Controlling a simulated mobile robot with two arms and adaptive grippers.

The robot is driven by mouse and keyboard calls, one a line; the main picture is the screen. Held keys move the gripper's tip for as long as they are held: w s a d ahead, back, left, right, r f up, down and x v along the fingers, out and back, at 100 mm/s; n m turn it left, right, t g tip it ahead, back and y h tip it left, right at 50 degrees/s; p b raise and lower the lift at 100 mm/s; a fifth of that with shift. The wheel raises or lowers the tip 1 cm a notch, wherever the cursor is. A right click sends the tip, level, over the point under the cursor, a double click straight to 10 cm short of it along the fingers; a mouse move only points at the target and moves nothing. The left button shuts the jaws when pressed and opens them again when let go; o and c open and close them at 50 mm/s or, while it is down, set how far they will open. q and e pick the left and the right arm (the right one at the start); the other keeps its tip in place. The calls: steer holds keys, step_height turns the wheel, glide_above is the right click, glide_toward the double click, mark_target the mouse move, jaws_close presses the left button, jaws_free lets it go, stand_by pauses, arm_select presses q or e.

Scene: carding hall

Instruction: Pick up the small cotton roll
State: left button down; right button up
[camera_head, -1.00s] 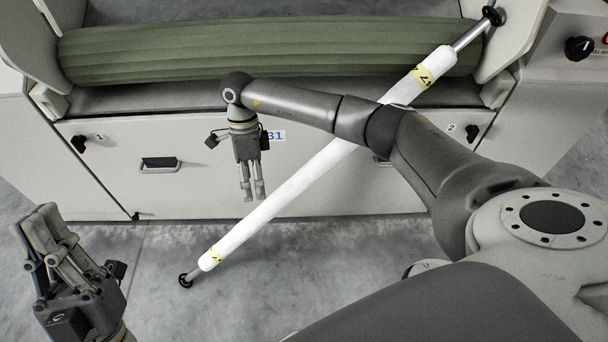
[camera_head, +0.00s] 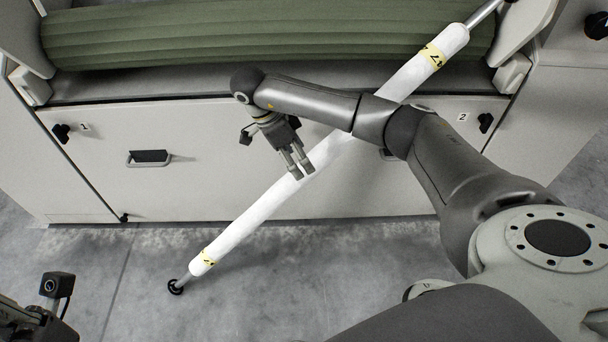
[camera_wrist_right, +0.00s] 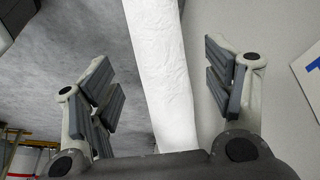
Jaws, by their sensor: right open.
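The small cotton roll (camera_head: 258,212) is a long white cylinder with yellow marked bands near its ends and a metal rod out of each end. It slants from a dark foot at lower left up to the machine's upper right corner. My right arm hides part of it. My right gripper (camera_head: 302,173) is at the middle of the roll. In the right wrist view the roll (camera_wrist_right: 163,75) passes between the open fingers (camera_wrist_right: 165,85), with gaps on both sides. Only a piece of my left gripper (camera_head: 28,322) shows at the lower left corner; its fingertips are out of frame.
A thick green ribbed roll (camera_head: 200,35) lies across the top of the pale machine (camera_head: 100,170). The front panel has a handle (camera_head: 148,157) and dark knobs (camera_head: 62,132). The grey floor (camera_head: 300,270) below is clear.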

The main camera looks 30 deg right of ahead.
mark_target(304, 172)
steer(key=shift+b+x, duration=0.75)
steer(key=shift+x, duration=1.2)
steer(key=shift+r, duration=0.1)
jaws_close()
